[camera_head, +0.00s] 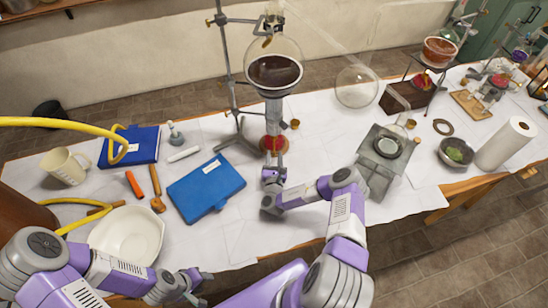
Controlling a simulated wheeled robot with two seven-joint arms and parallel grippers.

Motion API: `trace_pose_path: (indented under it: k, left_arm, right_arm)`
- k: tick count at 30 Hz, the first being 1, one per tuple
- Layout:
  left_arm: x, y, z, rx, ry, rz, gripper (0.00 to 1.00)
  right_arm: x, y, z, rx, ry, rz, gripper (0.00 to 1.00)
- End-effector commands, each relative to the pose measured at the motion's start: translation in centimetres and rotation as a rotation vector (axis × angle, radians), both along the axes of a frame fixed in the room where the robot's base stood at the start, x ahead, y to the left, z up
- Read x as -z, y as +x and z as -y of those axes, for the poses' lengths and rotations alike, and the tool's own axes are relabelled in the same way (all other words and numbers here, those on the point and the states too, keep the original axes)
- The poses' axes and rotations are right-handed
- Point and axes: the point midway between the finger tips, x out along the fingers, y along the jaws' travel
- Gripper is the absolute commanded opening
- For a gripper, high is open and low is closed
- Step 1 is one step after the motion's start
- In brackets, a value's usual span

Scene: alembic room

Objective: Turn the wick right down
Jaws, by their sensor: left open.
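A spirit lamp with a reddish body (274,143) stands on the white-covered table under a round flask of dark liquid (274,72), which a metal stand (228,80) supports. The lamp's wick and any wick knob are too small to make out. My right gripper (273,172) is at the near side of the lamp, close to its base. I cannot tell whether it touches the lamp, or whether its jaws are open or shut. My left gripper (203,279) is open and empty at the table's front edge, well away from the lamp.
A blue case (206,187) lies left of my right gripper. A white bowl (128,235), a mug (65,167) and a yellow hose (60,122) are at left. A grey scale-like device (385,148) stands right of the lamp. Glassware stands behind.

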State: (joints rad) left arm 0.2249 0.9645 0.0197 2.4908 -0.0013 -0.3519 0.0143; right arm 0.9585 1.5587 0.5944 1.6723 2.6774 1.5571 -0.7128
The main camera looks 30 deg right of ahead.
Motion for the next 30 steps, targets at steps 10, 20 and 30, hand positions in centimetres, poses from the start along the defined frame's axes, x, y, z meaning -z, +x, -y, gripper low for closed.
trace_pose_path:
  k: [10, 20, 30]
  left_arm:
    - [0.03, 0.01, 0.01, 0.0, 0.0, 0.0, 0.43]
    - [0.03, 0.01, 0.01, 0.0, 0.0, 0.0, 0.43]
    - [-0.25, 0.01, 0.0, 0.0, 0.0, 0.0, 0.43]
  right_arm:
    - [-0.03, 0.32, 0.18, 0.0, 0.0, 0.0, 0.34]
    - [-0.02, 0.3, 0.17, -0.001, 0.0, 0.0, 0.0]
    - [0.02, 0.24, 0.14, -0.001, 0.045, 0.024, 0.0]
